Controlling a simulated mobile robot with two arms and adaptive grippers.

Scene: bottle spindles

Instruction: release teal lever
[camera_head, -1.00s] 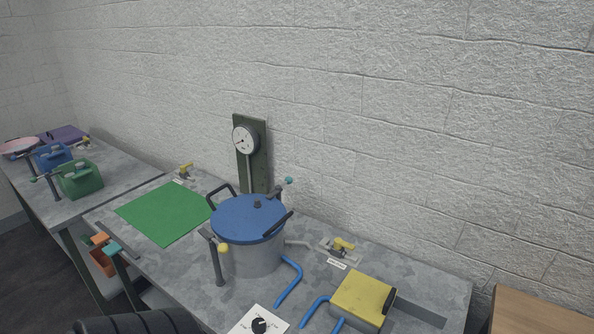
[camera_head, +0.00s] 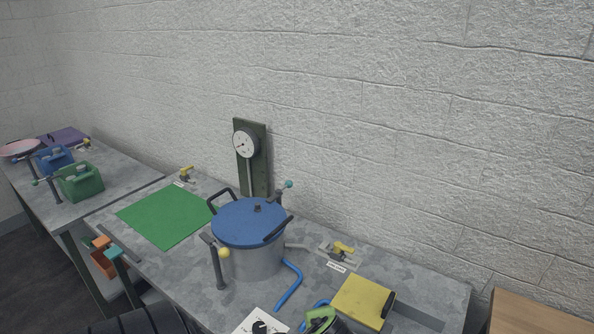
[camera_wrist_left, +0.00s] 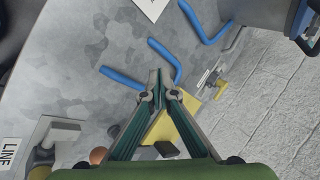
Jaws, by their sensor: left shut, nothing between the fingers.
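A blue-lidded pot (camera_head: 248,222) stands on the grey bench. A small teal knob (camera_head: 289,184) tops a dark lever behind the pot's far right rim; the pot and lid partly hide its post. A matching post with a yellow knob (camera_head: 224,252) stands at the pot's front. My left gripper's green and black body (camera_head: 320,320) shows at the bottom edge of the head view, well short of the teal knob. In the left wrist view the left gripper (camera_wrist_left: 155,85) has its fingertips together, empty, over the bench beside the yellow block (camera_wrist_left: 172,130). My right gripper is out of view.
Blue pipes (camera_head: 288,286), a yellow valve handle (camera_head: 343,248) and a gauge on a dark board (camera_head: 246,144) surround the pot. A green mat (camera_head: 167,216) lies to the left. Orange (camera_head: 101,242) and teal (camera_head: 113,254) handles stand at the bench's front edge. The wall is close behind.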

